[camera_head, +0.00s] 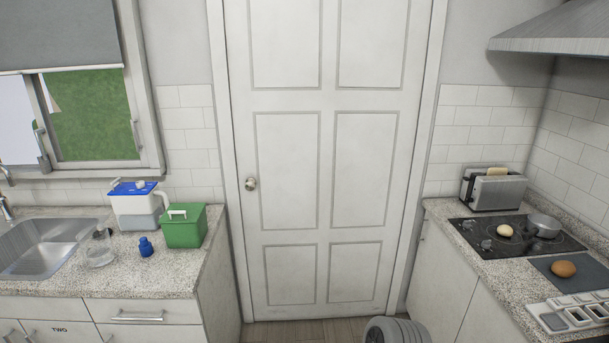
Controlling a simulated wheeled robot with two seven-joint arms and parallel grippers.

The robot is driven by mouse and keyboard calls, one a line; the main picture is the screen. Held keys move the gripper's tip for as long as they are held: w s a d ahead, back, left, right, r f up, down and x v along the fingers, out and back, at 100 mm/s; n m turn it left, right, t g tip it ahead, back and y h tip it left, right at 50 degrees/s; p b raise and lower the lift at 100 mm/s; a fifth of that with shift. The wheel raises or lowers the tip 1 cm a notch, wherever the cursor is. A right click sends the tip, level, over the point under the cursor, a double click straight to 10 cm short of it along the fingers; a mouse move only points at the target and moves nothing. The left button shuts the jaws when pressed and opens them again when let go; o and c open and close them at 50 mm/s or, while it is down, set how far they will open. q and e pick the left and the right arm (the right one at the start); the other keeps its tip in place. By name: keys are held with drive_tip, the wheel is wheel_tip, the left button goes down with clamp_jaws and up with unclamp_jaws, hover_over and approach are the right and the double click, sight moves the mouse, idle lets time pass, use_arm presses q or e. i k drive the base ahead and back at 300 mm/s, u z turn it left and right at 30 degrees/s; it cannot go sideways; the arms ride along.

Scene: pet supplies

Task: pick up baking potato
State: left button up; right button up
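A brown, rounded item that looks like the baking potato (563,269) lies on a dark grey board (548,263) on the right counter. A smaller, pale rounded item (505,231) sits on the black stovetop (474,236) behind it; I cannot tell for certain what it is. Neither of my grippers is in view. Nothing is touching the brown item.
The right counter holds a toaster (494,190), a small pot (543,225) and a compartmented white tray (575,313). The left counter holds a sink (45,250), a green box (184,228) and a blue-lidded container (137,207). A closed white door (325,150) stands between.

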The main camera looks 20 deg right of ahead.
sight(562, 268)
drive_tip(key=z, duration=0.35)
drive_tip(key=i, duration=1.8)
drive_tip(key=z, duration=0.95)
